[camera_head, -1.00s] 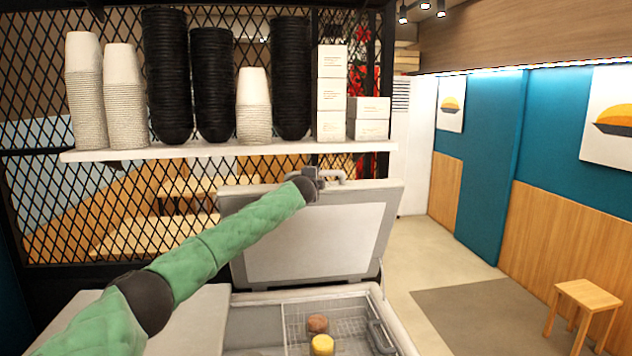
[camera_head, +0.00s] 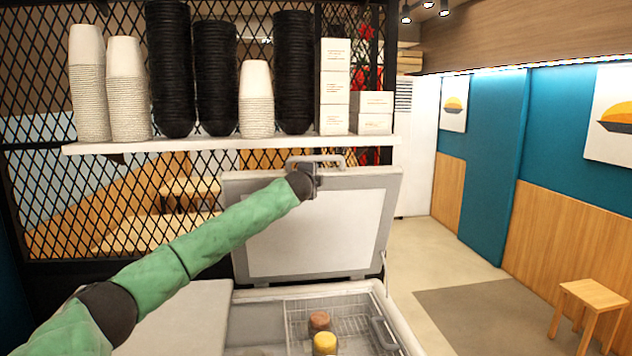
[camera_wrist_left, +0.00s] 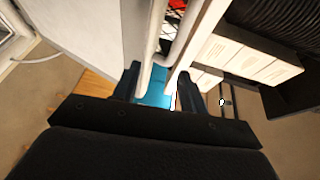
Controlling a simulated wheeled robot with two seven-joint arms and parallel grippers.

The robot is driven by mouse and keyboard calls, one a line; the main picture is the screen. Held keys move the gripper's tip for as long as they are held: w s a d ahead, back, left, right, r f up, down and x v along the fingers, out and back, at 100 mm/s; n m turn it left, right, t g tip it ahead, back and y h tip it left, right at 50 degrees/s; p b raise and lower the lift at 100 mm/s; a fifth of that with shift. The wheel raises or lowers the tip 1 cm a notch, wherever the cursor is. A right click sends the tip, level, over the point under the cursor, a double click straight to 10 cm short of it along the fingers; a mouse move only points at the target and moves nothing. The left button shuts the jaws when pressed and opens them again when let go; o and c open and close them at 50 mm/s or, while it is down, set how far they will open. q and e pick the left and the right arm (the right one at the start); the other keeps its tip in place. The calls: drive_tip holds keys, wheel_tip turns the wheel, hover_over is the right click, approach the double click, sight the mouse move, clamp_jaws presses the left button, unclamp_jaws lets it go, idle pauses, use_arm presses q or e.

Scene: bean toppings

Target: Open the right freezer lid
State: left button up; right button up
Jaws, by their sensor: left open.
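The right freezer lid (camera_head: 318,235) stands raised, nearly upright, behind the open freezer bin (camera_head: 372,300). Its grey handle (camera_head: 318,160) is at the top edge and also shows as pale bars in the left wrist view (camera_wrist_left: 153,40). My left gripper (camera_wrist_left: 158,85) is open, with its fingers close to the handle bars; I cannot tell whether they touch. In the head view, the end of my left arm (camera_head: 306,182) is at the lid's top edge, just below the handle. My right gripper is not in view.
The bin holds wire baskets (camera_head: 345,325) with a brown-topped jar (camera_head: 319,321) and a yellow-topped jar (camera_head: 325,343). A closed white surface (camera_head: 180,310) lies left. A shelf (camera_head: 230,144) with cups and boxes hangs above the lid. Floor is free at right, near a stool (camera_head: 592,296).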

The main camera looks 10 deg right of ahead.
use_arm(q)
drive_tip(key=shift+s+a+r, duration=0.1)
drive_tip(key=shift+s+a, duration=0.15)
drive_tip(key=shift+s, duration=0.25)
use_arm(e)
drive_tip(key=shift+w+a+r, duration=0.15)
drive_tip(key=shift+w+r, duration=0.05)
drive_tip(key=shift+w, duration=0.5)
